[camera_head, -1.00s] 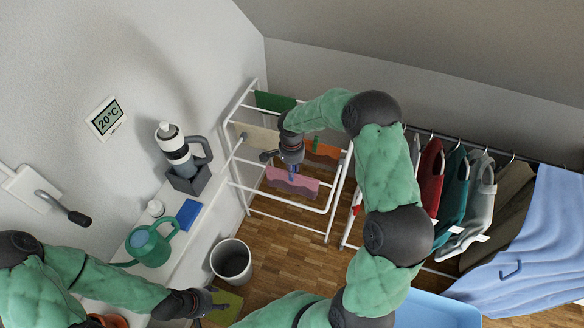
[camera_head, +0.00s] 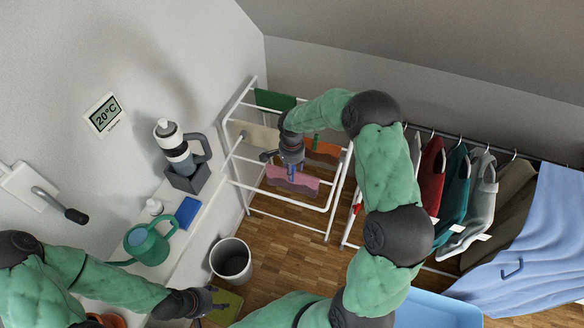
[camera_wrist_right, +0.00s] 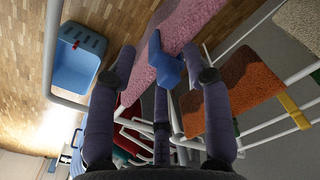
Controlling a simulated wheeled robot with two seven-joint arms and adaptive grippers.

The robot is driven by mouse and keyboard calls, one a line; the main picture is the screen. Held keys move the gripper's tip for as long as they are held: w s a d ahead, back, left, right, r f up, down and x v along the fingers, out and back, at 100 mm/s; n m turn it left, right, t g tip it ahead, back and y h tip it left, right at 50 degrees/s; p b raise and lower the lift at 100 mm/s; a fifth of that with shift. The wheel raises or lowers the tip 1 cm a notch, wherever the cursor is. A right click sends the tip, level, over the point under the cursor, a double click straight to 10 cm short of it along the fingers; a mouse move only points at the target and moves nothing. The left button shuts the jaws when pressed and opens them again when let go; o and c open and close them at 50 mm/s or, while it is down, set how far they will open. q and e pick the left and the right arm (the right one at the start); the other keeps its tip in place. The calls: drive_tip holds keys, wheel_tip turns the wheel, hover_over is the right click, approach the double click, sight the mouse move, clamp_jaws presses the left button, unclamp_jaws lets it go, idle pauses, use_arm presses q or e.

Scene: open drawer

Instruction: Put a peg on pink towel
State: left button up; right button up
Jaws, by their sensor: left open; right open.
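The pink towel (camera_head: 305,184) hangs over a bar of the white drying rack (camera_head: 326,238); it also shows in the right wrist view (camera_wrist_right: 180,28). A blue peg (camera_wrist_right: 163,62) sits at the towel's edge, between the spread fingers of my right gripper (camera_wrist_right: 166,74). The peg appears to be on the towel, but its exact grip is hard to tell. My right gripper (camera_head: 290,163) is open, close above the pink towel, with gaps on both sides of the peg. My left gripper (camera_head: 208,300) is open at the lower left, away from the rack.
Clothes hang at the right. A bin (camera_head: 231,260) and a watering can (camera_head: 148,243) stand at the left.

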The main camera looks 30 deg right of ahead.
wheel_tip(320, 180, up, 12)
idle(0.5)
use_arm(q)
drive_tip(key=shift+s, duration=0.1)
use_arm(e)
drive_tip(key=shift+s+a, duration=0.1)
drive_tip(key=shift+s, duration=0.1)
